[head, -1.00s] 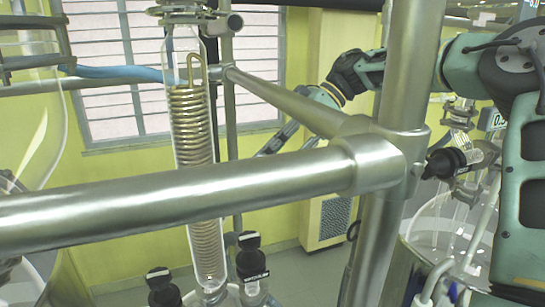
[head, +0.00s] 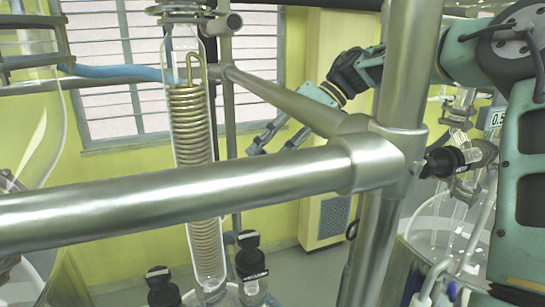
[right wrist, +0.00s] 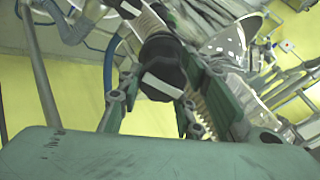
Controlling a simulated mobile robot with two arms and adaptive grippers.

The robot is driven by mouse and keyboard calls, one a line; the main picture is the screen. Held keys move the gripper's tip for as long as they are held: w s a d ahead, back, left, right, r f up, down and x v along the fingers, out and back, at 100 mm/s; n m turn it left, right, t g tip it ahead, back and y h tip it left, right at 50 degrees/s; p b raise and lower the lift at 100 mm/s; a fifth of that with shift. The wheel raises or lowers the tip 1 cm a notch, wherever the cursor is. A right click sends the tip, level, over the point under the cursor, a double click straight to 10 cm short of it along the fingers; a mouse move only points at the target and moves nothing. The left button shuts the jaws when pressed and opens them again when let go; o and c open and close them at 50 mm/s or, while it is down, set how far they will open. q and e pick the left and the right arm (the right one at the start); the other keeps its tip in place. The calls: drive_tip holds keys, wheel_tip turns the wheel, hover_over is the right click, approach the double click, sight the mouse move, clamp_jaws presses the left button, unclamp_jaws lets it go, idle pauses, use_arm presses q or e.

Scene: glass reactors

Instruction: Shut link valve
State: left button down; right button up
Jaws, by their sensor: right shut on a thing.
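My right gripper (head: 270,146) shows in the head view behind the front steel rail, its fingers pointing down and left and spread apart. The rail hides what lies past the fingertips there. In the right wrist view the same gripper (right wrist: 158,88) has its green fingers on either side of a black knob (right wrist: 160,62) with a white label. It is shut on this knob, and a pale neck runs up from it. I cannot confirm from the frames that this knob is the link valve. My left gripper is not in view.
A thick steel rail (head: 190,200) and upright post (head: 408,70) stand close in front. A glass coil condenser (head: 190,125) rises at left centre. Black-capped fittings (head: 250,262) sit below it. Another black knob (head: 446,161) and glassware are at the right.

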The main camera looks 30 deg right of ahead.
drive_tip(key=shift+w+r+m, duration=0.1)
drive_tip(key=shift+r+m, duration=0.05)
drive_tip(key=shift+m, duration=0.25)
drive_tip(key=o, duration=1.1)
drive_tip(key=shift+w+d+f, duration=0.1)
drive_tip(key=shift+f, duration=0.1)
drive_tip(key=shift+d+r, duration=0.1)
drive_tip(key=shift+r, duration=0.05)
drive_tip(key=v, duration=1.1)
drive_tip(key=shift+d+r, duration=0.25)
drive_tip(key=shift+f, duration=0.1)
